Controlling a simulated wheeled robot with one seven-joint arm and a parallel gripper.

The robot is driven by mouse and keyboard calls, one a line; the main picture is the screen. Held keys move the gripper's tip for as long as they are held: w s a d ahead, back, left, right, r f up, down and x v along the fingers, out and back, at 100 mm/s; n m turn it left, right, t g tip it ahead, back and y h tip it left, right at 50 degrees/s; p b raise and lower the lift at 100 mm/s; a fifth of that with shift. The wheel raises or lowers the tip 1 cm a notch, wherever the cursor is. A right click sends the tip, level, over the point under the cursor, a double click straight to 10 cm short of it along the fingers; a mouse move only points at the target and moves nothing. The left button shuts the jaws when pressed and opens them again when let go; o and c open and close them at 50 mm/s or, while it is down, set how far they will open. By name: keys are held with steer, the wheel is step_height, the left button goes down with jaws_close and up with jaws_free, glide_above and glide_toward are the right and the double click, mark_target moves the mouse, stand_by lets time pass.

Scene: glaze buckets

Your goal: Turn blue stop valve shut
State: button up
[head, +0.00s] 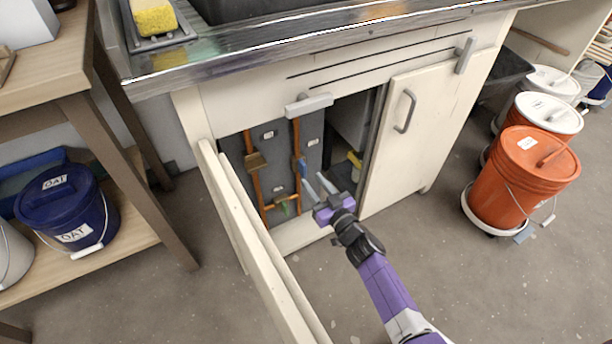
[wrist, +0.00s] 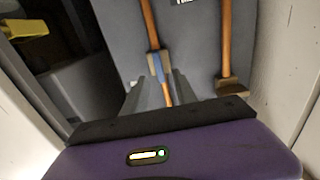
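The blue stop valve (head: 301,167) is on the right-hand copper pipe inside the open sink cabinet. In the wrist view its blue handle (wrist: 159,68) runs roughly along the pipe. My gripper (head: 315,184) reaches into the cabinet opening just in front of and slightly below the valve. Its two fingers are apart, with nothing visible between them in the head view. In the wrist view the fingers (wrist: 158,92) lie either side of the pipe line, with the handle beyond their tips. Contact with the handle does not show.
A brass-coloured valve (head: 255,161) is on the left pipe, and a green one (head: 284,205) sits low. The open cabinet door (head: 250,240) stands left of my arm; the closed door (head: 415,125) is right. An orange bucket (head: 525,175) stands far right. The floor between is clear.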

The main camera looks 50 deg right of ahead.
mark_target(305, 171)
steer(key=shift+b+x, duration=0.55)
steer(key=shift+x, duration=1.6)
steer(key=shift+c, duration=0.2)
jaws_close()
